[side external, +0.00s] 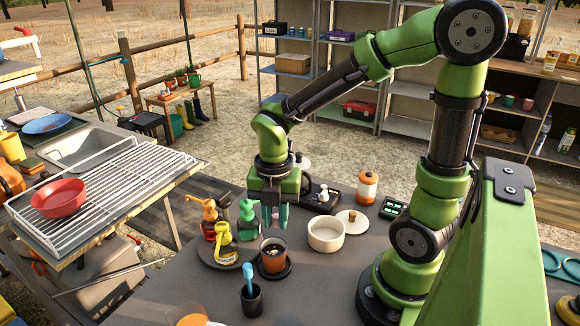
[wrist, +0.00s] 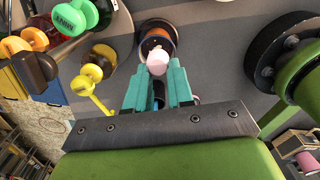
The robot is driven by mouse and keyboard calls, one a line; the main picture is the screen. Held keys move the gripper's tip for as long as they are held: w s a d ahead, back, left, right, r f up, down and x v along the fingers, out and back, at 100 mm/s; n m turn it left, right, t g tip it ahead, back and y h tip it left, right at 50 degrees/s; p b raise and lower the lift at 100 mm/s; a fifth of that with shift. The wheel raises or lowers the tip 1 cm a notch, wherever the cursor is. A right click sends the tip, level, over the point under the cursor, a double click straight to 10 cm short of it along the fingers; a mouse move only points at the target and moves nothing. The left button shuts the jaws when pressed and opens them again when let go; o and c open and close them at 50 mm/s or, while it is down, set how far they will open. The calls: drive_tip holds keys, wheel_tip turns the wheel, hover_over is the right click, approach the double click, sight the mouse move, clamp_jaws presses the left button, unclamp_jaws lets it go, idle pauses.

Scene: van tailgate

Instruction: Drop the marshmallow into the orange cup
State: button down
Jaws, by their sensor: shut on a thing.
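The orange cup (side external: 273,257) stands on a dark round coaster on the grey table, below my gripper. Its dark inside and some pale bits show from above. My gripper (side external: 274,222) has teal fingers pointing down over the cup. In the wrist view the gripper (wrist: 158,80) is shut on a pale pink marshmallow (wrist: 157,62). The marshmallow is at the fingertips, and in that view it overlaps the near part of the orange cup (wrist: 152,30). The side view shows a bit of pink between the fingers above the cup.
A dark cup with a blue utensil (side external: 251,297) is in front.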

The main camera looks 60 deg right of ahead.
sight(276, 221)
drive_tip(key=c, duration=0.9)
unclamp_jaws()
drive_tip(key=shift+r, duration=0.1)
wheel_tip(276, 221, up, 17)
